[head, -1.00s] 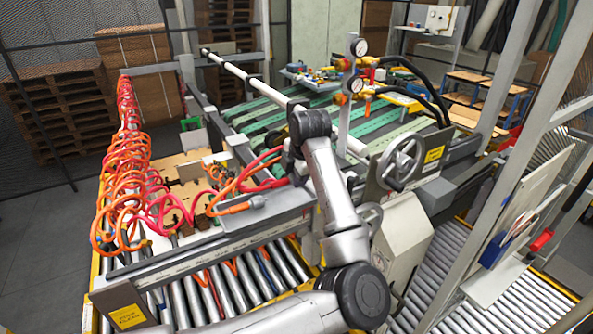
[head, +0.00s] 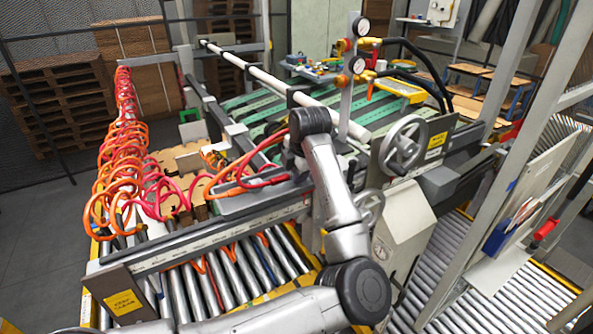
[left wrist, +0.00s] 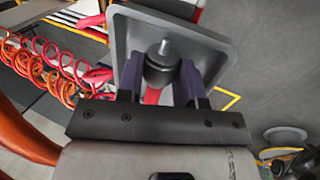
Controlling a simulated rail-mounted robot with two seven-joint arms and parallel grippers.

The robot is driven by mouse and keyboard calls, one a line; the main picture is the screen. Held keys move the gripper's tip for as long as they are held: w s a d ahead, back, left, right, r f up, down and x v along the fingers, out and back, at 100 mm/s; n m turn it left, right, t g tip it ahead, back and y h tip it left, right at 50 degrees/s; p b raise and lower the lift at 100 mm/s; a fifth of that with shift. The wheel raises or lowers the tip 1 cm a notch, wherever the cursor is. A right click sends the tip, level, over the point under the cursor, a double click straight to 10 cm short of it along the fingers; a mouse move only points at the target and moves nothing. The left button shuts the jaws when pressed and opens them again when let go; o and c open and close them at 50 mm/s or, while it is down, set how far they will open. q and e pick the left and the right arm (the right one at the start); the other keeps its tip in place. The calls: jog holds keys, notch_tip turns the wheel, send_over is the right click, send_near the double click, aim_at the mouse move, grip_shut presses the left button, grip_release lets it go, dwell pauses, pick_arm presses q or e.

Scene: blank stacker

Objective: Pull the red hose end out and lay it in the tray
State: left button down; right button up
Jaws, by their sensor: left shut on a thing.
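My left gripper (left wrist: 162,75) is shut on the red hose end (left wrist: 161,66), a dark round fitting with a metal tip. A short piece of red hose (left wrist: 152,96) shows between the fingers in the left wrist view. The grey tray (left wrist: 215,42), with a raised rim, lies behind the fitting in that view. I cannot tell whether the fitting touches it. In the head view the tray (head: 232,205) is partly covered by red and orange hoses, and my left wrist hides most of the gripper. My right gripper is not in view.
Coiled orange and red hoses (head: 112,190) hang at the left over the roller conveyor (head: 215,285). A handwheel (head: 403,145) and gauges (head: 358,65) stand to the right of my arm. A long rail (head: 215,240) runs in front of the tray.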

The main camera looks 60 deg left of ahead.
pick_arm(q)
jog(key=c, duration=0.7)
grip_release()
jog(key=shift+c, duration=0.3)
jog(key=shift+c, duration=1)
jog(key=shift+r+p, duration=1.2)
jog(key=shift+r, duration=1.75)
jog(key=shift+r+p, duration=0.6)
jog(key=shift+r, duration=0.95)
